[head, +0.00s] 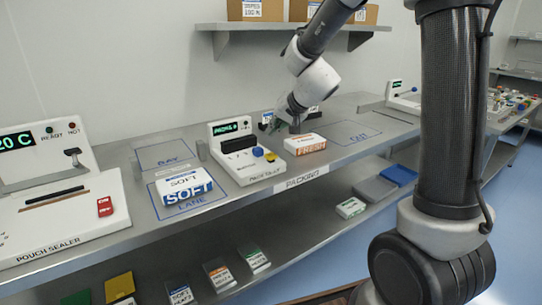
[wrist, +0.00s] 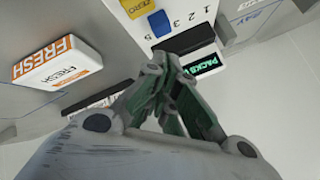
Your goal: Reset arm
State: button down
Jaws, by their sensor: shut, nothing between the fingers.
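My gripper (wrist: 158,85) is shut and empty in the wrist view, its green-lined fingers together. In the head view it (head: 293,122) hangs above the back of the packing counter, behind the orange-and-white FRESH pack and right of the pack counter device. My arm reaches in from the right and bends down to it. The FRESH pack (head: 305,144) lies flat on the counter, and it also shows at the left of the wrist view (wrist: 60,62). The pack counter device (head: 245,165) has a green display, a blue button and a yellow button.
A pouch sealer (head: 70,205) stands at the left. A blue-and-white SOFT pack (head: 184,188) lies by the LANE marking. The OUT square (head: 355,132) on the counter (head: 233,203) is bare.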

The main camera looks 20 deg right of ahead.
dwell(0.3)
jog(key=shift+s+a, duration=0.1)
jog(key=s+d+f+n+g, duration=0.2)
jog(key=s+g, duration=0.3)
jog(key=s, duration=0.9)
jog(key=s+d+r+n+h, duration=0.1)
jog(key=s+d+r, duration=0.3)
jog(key=s, duration=0.6)
jog(key=s+d+r+n+h, duration=0.1)
jog(key=s+d+r, duration=0.3)
jog(key=s+d, duration=0.4)
jog(key=shift+s+r+t+h, duration=0.2)
jog(key=shift+s+t+h, duration=0.2)
jog(key=shift+s+h, duration=0.6)
